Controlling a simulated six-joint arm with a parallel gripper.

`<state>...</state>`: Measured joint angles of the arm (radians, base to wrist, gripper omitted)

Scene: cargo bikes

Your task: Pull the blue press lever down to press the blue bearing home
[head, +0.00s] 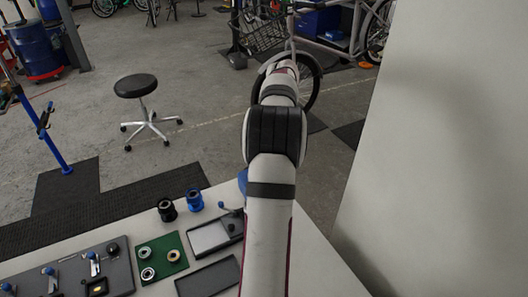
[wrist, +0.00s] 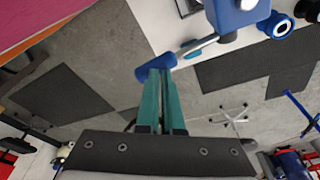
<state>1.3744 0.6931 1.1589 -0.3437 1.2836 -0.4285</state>
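The blue press (wrist: 238,12) stands at the table edge in the wrist view. Its lever is a silver rod (wrist: 200,45) ending in a blue handle (wrist: 156,67), which sticks out to the left beyond the table. In the head view my arm hides most of the press, and only a blue sliver (head: 242,180) shows beside it. My gripper (wrist: 159,72) has teal fingers close together, with their tips at the blue handle. They look shut with nothing between them; I cannot tell whether they touch the handle. I cannot make out the blue bearing in the press.
A blue ringed part (head: 195,200) and a black one (head: 166,210) stand on the white table. Near them are a green mat (head: 174,245) with several rings, grey trays (head: 208,279) and a panel with blue levers (head: 120,262). A pale wall (head: 450,150) rises at right.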

